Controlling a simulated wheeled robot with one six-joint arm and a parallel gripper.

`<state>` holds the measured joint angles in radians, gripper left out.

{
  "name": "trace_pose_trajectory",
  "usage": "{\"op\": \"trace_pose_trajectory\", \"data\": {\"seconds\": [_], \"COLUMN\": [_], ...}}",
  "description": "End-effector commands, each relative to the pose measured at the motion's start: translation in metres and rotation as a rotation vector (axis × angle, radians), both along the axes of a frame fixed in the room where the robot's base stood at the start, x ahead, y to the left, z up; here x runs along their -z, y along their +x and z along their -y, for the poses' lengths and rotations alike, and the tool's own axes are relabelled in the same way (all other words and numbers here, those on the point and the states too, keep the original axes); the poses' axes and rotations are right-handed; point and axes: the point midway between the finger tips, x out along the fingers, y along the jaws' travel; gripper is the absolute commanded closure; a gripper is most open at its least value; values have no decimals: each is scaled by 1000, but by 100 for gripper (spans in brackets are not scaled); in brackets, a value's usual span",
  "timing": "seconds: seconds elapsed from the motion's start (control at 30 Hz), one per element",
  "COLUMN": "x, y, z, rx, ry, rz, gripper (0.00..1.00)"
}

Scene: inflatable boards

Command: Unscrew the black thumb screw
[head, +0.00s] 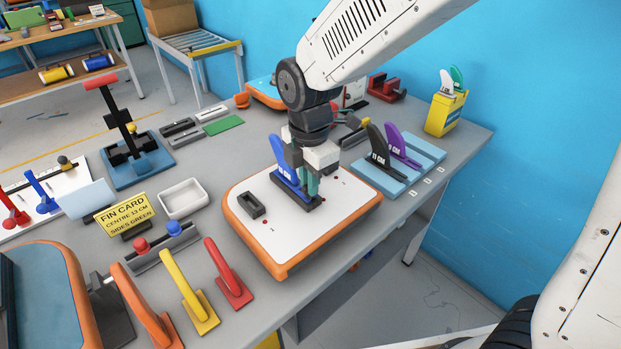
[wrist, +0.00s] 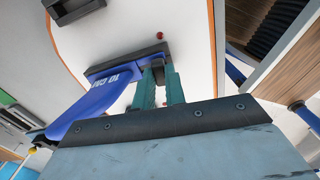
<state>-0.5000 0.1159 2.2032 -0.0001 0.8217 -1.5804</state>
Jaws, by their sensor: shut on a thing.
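A white board with an orange edge (head: 262,232) lies on the grey bench. A blue fin marked 10 CM (head: 284,166) stands in a black fin box (head: 294,199) on it. In the wrist view the fin (wrist: 98,95) is beside the fingers. My gripper (head: 309,190) points down at the right part of this box, its teal fingers (wrist: 163,78) close together.
An empty black fin box (head: 252,205) is at the board's left. Purple (head: 400,147) and black (head: 377,146) fins stand in a light-blue rack at right. Yellow (head: 186,285) and red (head: 225,268) fins stand at the front. A fin card (head: 126,217) and white tray (head: 183,198) are at left.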

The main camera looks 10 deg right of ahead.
Motion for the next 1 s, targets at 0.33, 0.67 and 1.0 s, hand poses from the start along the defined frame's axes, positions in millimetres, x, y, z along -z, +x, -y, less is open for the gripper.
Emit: {"op": "trace_pose_trajectory", "data": {"seconds": [0.33, 0.67, 1.0], "x": [2, 2, 2], "y": [-1, -1, -2], "z": [1, 1, 1], "rx": [-247, -378, -546], "ry": [-1, -2, -2], "rz": [-4, -4, -5], "gripper": [100, 100, 100]}}
